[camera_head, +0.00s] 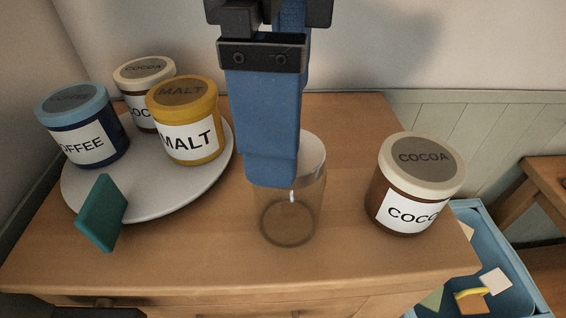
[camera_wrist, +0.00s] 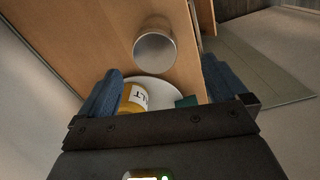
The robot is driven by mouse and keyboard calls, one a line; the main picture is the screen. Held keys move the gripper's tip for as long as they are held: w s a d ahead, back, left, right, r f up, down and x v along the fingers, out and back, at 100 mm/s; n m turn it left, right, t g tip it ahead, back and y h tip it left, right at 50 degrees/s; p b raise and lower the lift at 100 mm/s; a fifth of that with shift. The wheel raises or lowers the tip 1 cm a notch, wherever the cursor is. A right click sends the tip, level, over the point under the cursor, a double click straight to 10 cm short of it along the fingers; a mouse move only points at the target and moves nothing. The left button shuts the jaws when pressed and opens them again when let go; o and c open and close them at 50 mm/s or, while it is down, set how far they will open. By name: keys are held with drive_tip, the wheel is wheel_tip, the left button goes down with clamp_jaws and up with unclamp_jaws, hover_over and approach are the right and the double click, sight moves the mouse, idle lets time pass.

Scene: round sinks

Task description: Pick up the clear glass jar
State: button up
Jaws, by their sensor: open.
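The clear glass jar (camera_head: 300,212) stands upright on the wooden cabinet top, with a pale round top. My gripper (camera_head: 272,178) comes down from above with its blue fingers. In the head view a finger hides the left part of the jar's top. In the wrist view my gripper (camera_wrist: 162,66) is open, its two fingers wide apart. There the jar (camera_wrist: 154,52) shows beyond the fingertips, in the gap between them in the picture. Nothing is held. I cannot tell whether a finger touches the jar.
A white plate (camera_head: 150,207) at left bears a blue coffee jar (camera_head: 80,124), a yellow malt jar (camera_head: 184,120) and a cocoa jar (camera_head: 140,85). A teal block (camera_head: 102,212) leans at its front edge. Another cocoa jar (camera_head: 415,183) stands right. A blue crate (camera_head: 505,262) is lower right.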

drive_tip(key=shift+w+d+f, duration=0.15)
drive_tip(key=shift+f, duration=1.8)
drive_tip(key=shift+w+d+f, duration=0.1)
drive_tip(key=shift+f, duration=1.8)
drive_tip(key=c, duration=1.3)
